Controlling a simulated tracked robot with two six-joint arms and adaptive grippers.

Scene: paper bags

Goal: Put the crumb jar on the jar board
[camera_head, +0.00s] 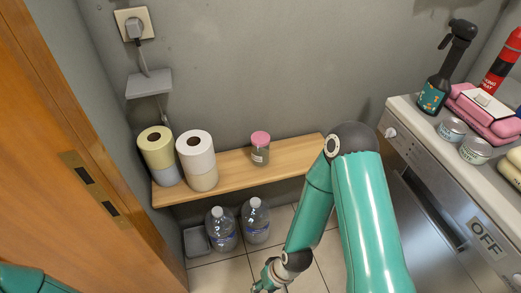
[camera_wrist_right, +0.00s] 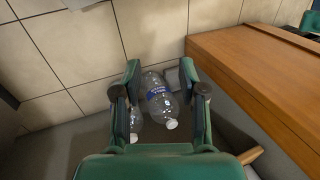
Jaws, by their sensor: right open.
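A small glass jar with a pink lid (camera_head: 260,149) stands upright on a long wooden board (camera_head: 228,165) against the grey wall; it looks like the crumb jar. I cannot tell for certain whether this wooden board is the jar board. My right gripper (camera_head: 265,285) hangs low, in front of the board and well below the jar, partly cut off by the bottom edge. In the right wrist view my right gripper (camera_wrist_right: 161,90) is open and empty, with bottles behind the gap between its fingers. My left gripper is out of view.
Paper rolls (camera_head: 198,160) stand at the board's left end. Water bottles (camera_head: 222,228) stand on the tiled floor below. A counter (camera_head: 420,112) with a spray bottle (camera_head: 436,92) and tins (camera_head: 475,150) is at right. A wooden door (camera_head: 75,170) is at left.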

